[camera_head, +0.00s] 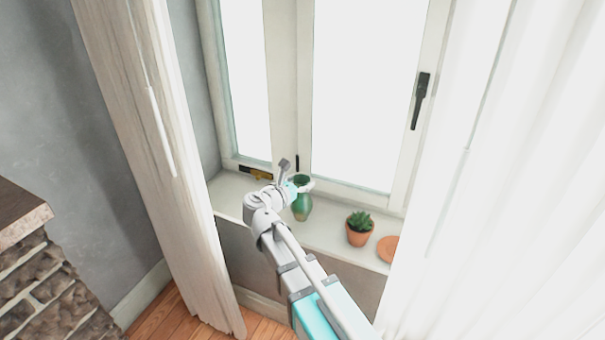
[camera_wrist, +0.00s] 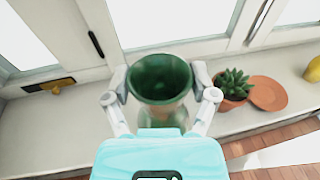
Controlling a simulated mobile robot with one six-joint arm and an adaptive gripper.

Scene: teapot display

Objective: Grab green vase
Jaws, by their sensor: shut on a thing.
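The green vase (camera_head: 302,205) stands upright on the window sill in the head view, partly hidden by my arm. In the wrist view the vase (camera_wrist: 160,80) is seen from above, its open dark mouth towards the camera. My gripper (camera_wrist: 161,84) has one finger on each side of the vase near its rim and is shut on it. In the head view my gripper (camera_head: 302,186) is at the upper part of the vase. The lower body of the vase is mostly hidden by my gripper in the wrist view.
A potted succulent (camera_head: 359,230) and a terracotta saucer (camera_head: 388,249) stand right of the vase on the sill (camera_head: 330,232). A yellow-and-black object (camera_head: 257,173) lies to the left. A yellow object (camera_wrist: 313,70) shows at far right. The window is behind; curtains hang at both sides.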

